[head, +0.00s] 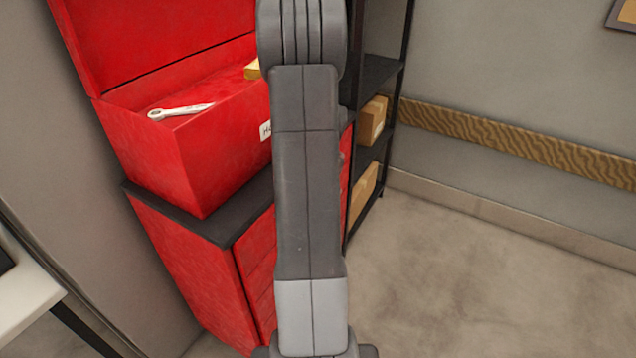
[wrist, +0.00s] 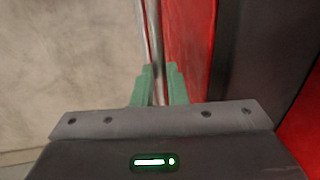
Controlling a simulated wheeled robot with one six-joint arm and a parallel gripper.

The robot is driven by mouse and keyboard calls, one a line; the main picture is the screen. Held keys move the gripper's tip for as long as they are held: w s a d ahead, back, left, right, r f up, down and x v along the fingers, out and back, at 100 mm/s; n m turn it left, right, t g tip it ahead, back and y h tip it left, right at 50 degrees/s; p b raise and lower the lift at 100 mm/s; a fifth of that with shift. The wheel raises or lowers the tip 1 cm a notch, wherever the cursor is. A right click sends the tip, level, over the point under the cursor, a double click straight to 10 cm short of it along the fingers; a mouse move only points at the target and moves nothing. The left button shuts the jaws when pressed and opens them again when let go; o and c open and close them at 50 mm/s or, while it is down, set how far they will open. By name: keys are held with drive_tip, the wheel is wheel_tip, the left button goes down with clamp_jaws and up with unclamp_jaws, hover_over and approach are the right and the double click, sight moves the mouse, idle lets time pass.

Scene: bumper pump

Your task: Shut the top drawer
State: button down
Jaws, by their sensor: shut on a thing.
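The red cabinet (head: 195,265) stands at the left in the head view, under a black top. Its front with the drawers is mostly hidden behind my arm, so I cannot tell how far the top drawer is out. In the wrist view the red drawer front (wrist: 188,40) runs up beside a thin grey metal handle (wrist: 153,45). My gripper (wrist: 158,70) has its green fingers on either side of the handle, shut on it. My gripper does not show in the head view.
A dark shelf (head: 375,75) with cardboard boxes (head: 372,120) stands behind. Floor at the right (head: 470,290) is clear.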

drive_tip(key=shift+w+a+r, duration=0.1)
drive_tip(key=shift+w+a, duration=0.05)
drive_tip(key=c, duration=1.5)
unclamp_jaws()
drive_tip(key=shift+a, duration=0.15)
drive_tip(key=shift+o, duration=0.2)
wheel_tip(320, 180, up, 13)
drive_tip(key=s+d+b, duration=0.1)
drive_tip(key=d, duration=0.1)
drive_tip(key=shift+s+d+r, duration=0.2)
drive_tip(key=shift+s, duration=0.05)
drive_tip(key=f, duration=0.4)
drive_tip(key=w+a+f, duration=0.1)
drive_tip(key=f, duration=0.4)
drive_tip(key=a+f+p, duration=0.1)
drive_tip(key=f, duration=0.3)
drive_tip(key=shift+w+f, duration=0.2)
drive_tip(key=shift+f, duration=0.1)
drive_tip(key=shift+s+d, duration=0.2)
drive_tip(key=shift+d, duration=0.05)
